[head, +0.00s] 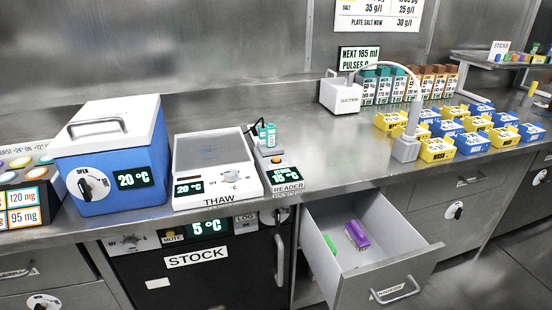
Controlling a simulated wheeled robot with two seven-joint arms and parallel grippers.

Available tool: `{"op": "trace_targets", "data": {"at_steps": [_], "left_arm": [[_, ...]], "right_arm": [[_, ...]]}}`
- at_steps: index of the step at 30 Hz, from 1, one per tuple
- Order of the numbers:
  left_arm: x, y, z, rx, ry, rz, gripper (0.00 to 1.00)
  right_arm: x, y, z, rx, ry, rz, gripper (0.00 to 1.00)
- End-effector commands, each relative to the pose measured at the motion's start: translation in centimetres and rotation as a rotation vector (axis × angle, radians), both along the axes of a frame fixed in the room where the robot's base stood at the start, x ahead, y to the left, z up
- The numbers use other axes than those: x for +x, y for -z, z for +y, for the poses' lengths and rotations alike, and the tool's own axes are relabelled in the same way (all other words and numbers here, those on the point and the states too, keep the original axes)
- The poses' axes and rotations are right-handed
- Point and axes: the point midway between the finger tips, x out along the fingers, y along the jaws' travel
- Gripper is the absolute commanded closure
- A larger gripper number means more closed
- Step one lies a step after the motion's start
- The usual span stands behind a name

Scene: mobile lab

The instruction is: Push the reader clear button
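The reader (275,172) is a narrow pale unit on the bench, right of the thaw unit. Its label reads READER, and a small dark display (285,174) shows about 15 °C with a word above it that looks like STOCK. A small round orange button (277,160) sits on its top just behind the display; I cannot read any marking that says it is the clear button. A teal-and-white bottle (267,136) stands at the reader's back end, with a dark cable beside it. Neither of my grippers is in view.
The thaw unit (214,189) and a blue box with a white lid (112,160) stand to the left. Below, an open drawer (403,252) holds a purple item (357,235).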

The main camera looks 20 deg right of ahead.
Motion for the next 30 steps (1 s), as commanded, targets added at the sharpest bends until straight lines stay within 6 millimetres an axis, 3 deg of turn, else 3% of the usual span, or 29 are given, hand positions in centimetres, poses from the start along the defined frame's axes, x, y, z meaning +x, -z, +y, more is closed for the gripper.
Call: {"op": "trace_targets", "data": {"at_steps": [1, 4, 30], "left_arm": [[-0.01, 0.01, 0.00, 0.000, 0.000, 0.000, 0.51], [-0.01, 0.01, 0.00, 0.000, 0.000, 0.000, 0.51], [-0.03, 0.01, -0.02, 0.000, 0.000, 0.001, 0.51]], "right_arm": [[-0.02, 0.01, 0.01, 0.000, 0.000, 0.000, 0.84], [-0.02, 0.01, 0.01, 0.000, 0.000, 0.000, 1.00], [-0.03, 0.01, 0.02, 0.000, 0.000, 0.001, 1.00]]}}
